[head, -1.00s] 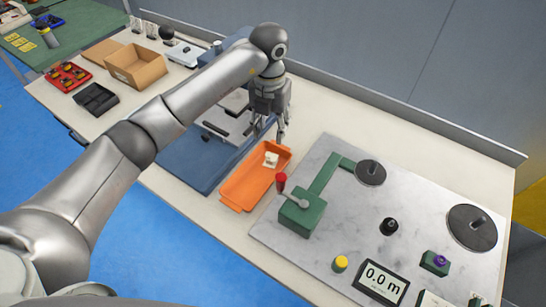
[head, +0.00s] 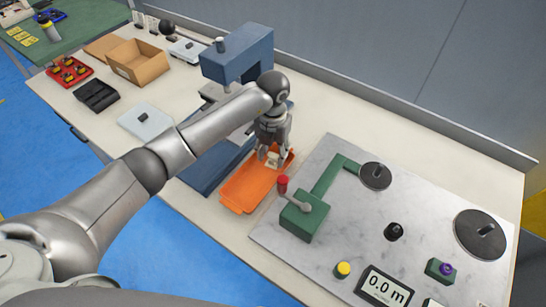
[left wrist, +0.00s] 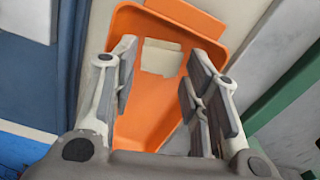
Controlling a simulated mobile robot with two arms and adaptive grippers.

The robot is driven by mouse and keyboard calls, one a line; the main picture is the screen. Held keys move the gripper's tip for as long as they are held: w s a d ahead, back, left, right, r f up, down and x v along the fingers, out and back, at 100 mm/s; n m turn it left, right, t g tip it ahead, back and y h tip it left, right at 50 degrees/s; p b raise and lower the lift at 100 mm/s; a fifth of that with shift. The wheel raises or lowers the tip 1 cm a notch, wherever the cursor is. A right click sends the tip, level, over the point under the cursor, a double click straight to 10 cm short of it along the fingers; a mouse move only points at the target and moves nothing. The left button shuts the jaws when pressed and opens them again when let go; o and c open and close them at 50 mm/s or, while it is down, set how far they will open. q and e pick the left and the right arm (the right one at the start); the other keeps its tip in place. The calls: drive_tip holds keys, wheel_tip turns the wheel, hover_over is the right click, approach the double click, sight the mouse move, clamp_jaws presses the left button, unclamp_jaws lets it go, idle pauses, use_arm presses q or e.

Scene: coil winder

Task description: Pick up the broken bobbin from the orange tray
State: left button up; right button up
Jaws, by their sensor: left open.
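The orange tray (head: 243,190) lies on the bench between the blue machine and the marble board. The broken bobbin (head: 272,160), a small pale piece, lies at its far end. The left wrist view shows the bobbin (left wrist: 162,57) as a cream shape inside the tray (left wrist: 143,115). My left gripper (head: 270,158) is over the tray's far end, with its fingers pointing down around the bobbin in the picture. In the left wrist view my gripper (left wrist: 160,85) is open, and the bobbin shows beyond the gap between its fingers. Contact cannot be told. My right gripper is not in view.
A green crank device (head: 305,218) with a red knob stands right beside the tray on the marble board (head: 345,215). A tall blue machine (head: 237,55) stands behind my left arm. A cardboard box (head: 138,63) and black bin (head: 96,95) are further left.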

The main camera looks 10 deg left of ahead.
use_arm(q)
drive_tip(key=shift+f, duration=1)
drive_tip(key=c, duration=0.4)
drive_tip(key=shift+r, duration=0.1)
